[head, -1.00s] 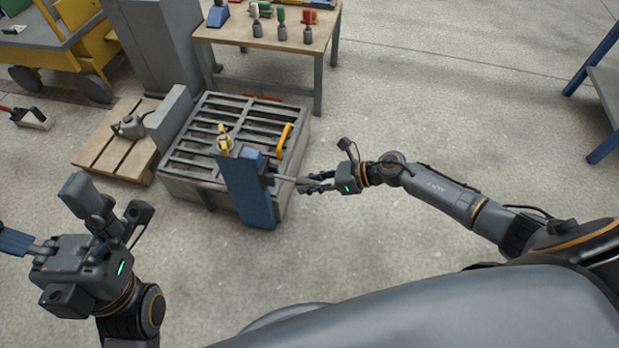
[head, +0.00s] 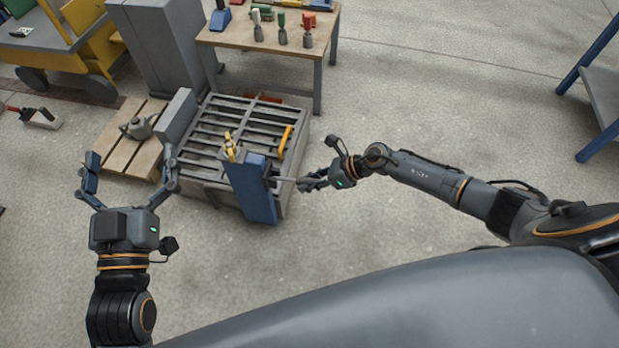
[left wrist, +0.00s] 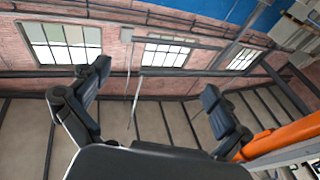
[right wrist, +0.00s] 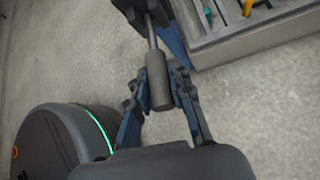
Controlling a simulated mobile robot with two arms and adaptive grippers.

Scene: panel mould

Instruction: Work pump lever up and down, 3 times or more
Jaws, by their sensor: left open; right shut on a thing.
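The pump is a blue upright post (head: 250,190) at the front of the slatted grey mould box. Its lever (head: 287,179) sticks out to the right. In the right wrist view the lever is a thin rod with a thick grey handle (right wrist: 157,78). My right gripper (head: 309,183) is shut on that handle, with a finger on each side in the right wrist view (right wrist: 163,92). My left gripper (head: 129,175) is open and empty, raised at the left, apart from the pump. In the left wrist view its fingers (left wrist: 150,98) are spread with nothing between them.
The slatted box (head: 290,165) stands behind the pump, with a yellow handle (head: 285,142) on top. A wooden pallet (head: 112,158) with a grey kettle-like thing (head: 136,128) lies to its left. A workbench (head: 270,42) stands behind.

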